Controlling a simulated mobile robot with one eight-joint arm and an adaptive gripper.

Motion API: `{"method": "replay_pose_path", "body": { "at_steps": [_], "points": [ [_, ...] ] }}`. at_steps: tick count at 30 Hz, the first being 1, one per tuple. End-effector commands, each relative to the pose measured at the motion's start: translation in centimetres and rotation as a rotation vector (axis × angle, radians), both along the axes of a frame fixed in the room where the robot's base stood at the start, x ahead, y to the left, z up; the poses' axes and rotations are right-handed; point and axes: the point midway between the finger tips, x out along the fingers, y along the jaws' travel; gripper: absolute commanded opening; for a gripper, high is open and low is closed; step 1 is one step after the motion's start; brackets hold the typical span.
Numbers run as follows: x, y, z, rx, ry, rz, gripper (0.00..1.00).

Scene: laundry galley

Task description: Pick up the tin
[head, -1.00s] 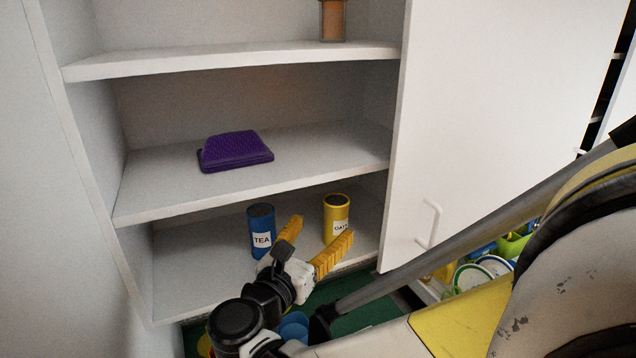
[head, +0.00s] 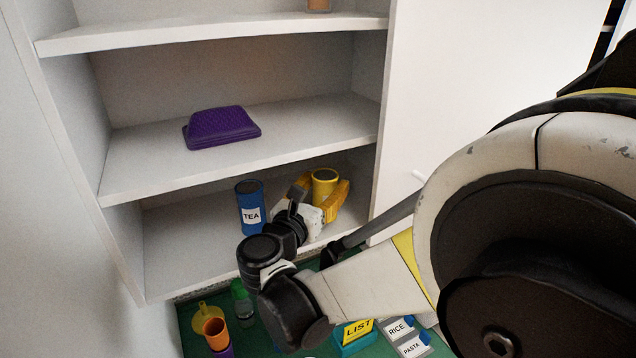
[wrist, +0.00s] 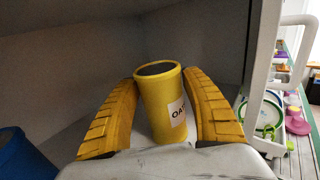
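A yellow tin (head: 325,186) with a dark lid and a white label stands upright on the lowest cupboard shelf; it also shows in the wrist view (wrist: 158,98), its label partly legible as "OA". My gripper (wrist: 162,82) is open, with one yellow finger on each side of this tin. A narrow gap shows at the left finger; I cannot tell whether the right finger touches. In the head view my gripper (head: 320,192) partly hides the tin. A blue tin (head: 250,207) labelled TEA stands to the left on the same shelf; its edge shows in the wrist view (wrist: 20,160).
A purple object (head: 222,127) lies on the middle shelf (head: 150,165) above. The open white cupboard door (head: 440,90) stands at the right. Below, the green surface (head: 265,335) holds cups, a green bottle (head: 242,300) and labelled boxes (head: 400,330).

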Motion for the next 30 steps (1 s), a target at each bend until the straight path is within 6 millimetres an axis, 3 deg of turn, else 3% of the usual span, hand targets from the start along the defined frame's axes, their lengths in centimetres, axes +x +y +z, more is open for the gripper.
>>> {"method": "replay_pose_path", "body": {
  "at_steps": [1, 4, 14, 24, 30],
  "points": [
    [0.0, 0.0, 0.0, 0.0, 0.0, 0.0, 0.37],
    [0.0, 0.0, 0.0, 0.0, 0.0, 0.0, 0.09],
    [0.0, 0.0, 0.3, 0.0, -0.001, 0.0, 0.08],
    [-0.1, 0.0, 4.0, 0.0, -0.001, 0.0, 0.08],
    [-4.1, 2.5, 3.6, 0.0, -0.001, 0.006, 0.08]
  ]
}}
